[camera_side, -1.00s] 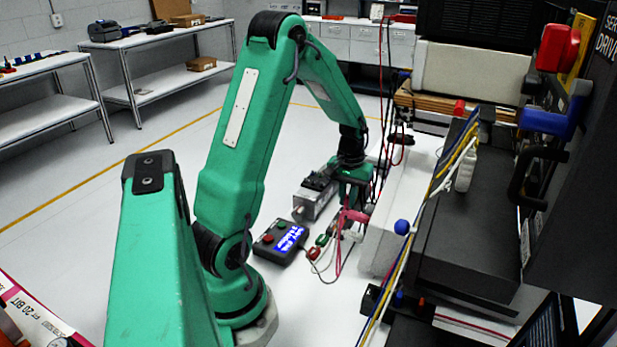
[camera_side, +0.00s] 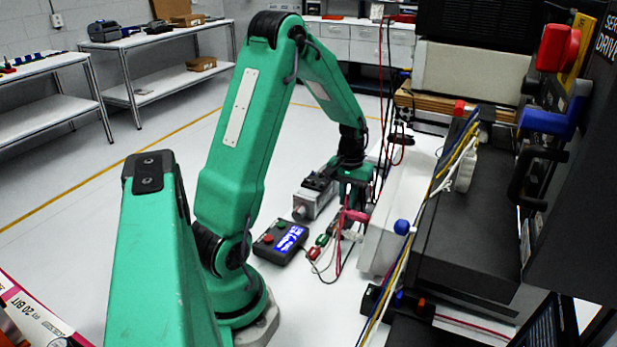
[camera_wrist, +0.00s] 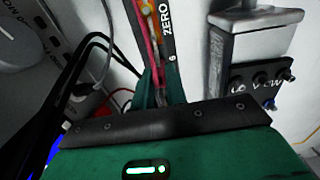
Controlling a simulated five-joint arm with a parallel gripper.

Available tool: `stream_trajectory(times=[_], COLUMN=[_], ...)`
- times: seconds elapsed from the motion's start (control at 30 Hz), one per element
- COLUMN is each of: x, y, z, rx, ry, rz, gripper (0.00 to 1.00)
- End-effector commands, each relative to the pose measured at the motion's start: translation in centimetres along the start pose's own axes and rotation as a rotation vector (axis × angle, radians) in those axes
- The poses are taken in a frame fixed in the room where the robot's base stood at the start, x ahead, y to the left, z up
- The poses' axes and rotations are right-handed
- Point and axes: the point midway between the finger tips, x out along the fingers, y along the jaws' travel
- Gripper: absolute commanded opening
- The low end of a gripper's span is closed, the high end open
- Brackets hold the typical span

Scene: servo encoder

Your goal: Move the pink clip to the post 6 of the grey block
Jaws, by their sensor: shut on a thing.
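The pink clip (camera_side: 355,215) is at the lower end of my gripper (camera_side: 357,200) in the side view, and a pink lead hangs from it. My gripper is shut on the clip. In the wrist view, my gripper's fingers (camera_wrist: 160,98) are close together, with a narrow pink strip (camera_wrist: 153,42) just beyond them. A label reading "ZERO" and "6" stands right beside it. Much of the clip and the contact at its tip are hidden. A grey block with a dark top (camera_side: 313,203) stands left of my gripper; I cannot tell which post is 6 on it.
A handheld box with a lit blue display (camera_side: 282,242) lies in front of the grey block. Red and green clips (camera_side: 317,247) with loose leads lie beside it. A white case (camera_side: 385,240) stands close on the right. In the wrist view, black cables (camera_wrist: 80,65) run at left.

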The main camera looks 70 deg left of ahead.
Motion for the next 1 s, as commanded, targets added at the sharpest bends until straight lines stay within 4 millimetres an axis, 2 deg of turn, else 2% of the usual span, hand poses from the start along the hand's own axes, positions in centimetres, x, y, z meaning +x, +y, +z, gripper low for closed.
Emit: stream_trajectory(times=[0.83,0.87,0.9,0.97,1.0], x=[0.37,0.37,0.38,0.37,0.37], y=[0.00,0.00,0.00,0.00,0.00], z=[0.00,0.00,0.00,0.00,0.00], rx=[0.000,0.000,0.000,0.000,0.000], ry=[0.000,0.000,0.000,0.000,0.000], rz=[0.000,0.000,0.000,0.000,0.000], gripper=[0.00,0.18,0.25,0.37,0.39])
